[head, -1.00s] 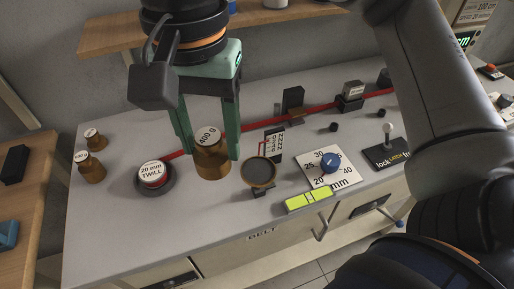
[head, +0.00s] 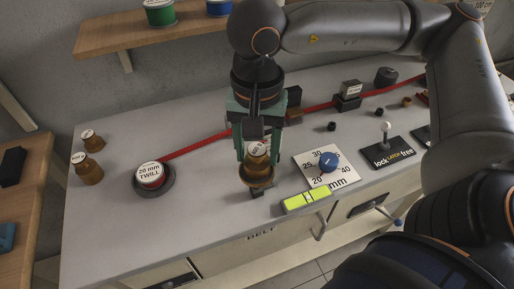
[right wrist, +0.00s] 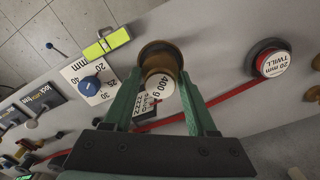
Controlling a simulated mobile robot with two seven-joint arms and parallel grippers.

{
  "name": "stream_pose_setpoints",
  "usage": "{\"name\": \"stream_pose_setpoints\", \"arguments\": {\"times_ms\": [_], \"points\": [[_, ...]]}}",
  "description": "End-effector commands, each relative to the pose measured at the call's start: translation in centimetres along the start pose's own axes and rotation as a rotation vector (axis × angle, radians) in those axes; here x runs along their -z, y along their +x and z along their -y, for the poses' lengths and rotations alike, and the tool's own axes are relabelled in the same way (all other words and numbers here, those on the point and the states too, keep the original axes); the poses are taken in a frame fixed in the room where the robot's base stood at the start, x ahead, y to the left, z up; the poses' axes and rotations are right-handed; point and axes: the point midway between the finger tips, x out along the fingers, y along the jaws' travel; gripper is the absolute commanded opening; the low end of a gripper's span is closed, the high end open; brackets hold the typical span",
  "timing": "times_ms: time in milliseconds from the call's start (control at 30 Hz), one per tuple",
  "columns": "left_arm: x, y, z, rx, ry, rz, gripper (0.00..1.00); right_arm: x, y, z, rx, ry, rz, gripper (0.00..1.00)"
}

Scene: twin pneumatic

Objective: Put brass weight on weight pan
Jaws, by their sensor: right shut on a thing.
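The brass weight marked 400 g (head: 257,161) is between the fingers of my right gripper (head: 258,156), which is shut on it. It also shows in the right wrist view (right wrist: 160,88), held between the green fingers (right wrist: 163,90). The round weight pan (head: 257,183) is directly under the weight in the head view. In the right wrist view the pan's brown rim (right wrist: 152,47) shows just past the weight. The weight looks upright and hides most of the pan. I cannot tell whether it touches the pan. My left gripper is not in view.
Two more brass weights (head: 89,170) stand at the bench's left end. A 20 mm TWILL spool (head: 150,177) feeds a red strap (head: 200,145) across the bench. A blue dial (head: 328,162) and yellow-green level (head: 306,200) are right of the pan. The front-left bench top is clear.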

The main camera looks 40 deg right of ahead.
Motion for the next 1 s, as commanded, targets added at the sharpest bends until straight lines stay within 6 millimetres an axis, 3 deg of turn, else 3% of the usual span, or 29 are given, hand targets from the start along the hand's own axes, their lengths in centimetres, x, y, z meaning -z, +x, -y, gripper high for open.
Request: {"name": "stream_pose_setpoints", "arguments": {"times_ms": [367, 400, 633, 1000], "points": [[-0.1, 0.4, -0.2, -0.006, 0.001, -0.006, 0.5, 0.0, 0.5, 0.0, 0.002, 0.001, 0.0, 0.0], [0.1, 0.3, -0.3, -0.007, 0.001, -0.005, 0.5, 0.0, 0.3, 0.0, 0.0, 0.001, 0.0, 0.62], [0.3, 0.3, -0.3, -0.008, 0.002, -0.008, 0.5, 0.0, 0.3, 0.0, 0.0, 0.001, 0.0, 0.87], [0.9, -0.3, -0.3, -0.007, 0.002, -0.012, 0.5, 0.0, -0.4, 0.0, 0.001, 0.0, -0.001, 0.87]]}}
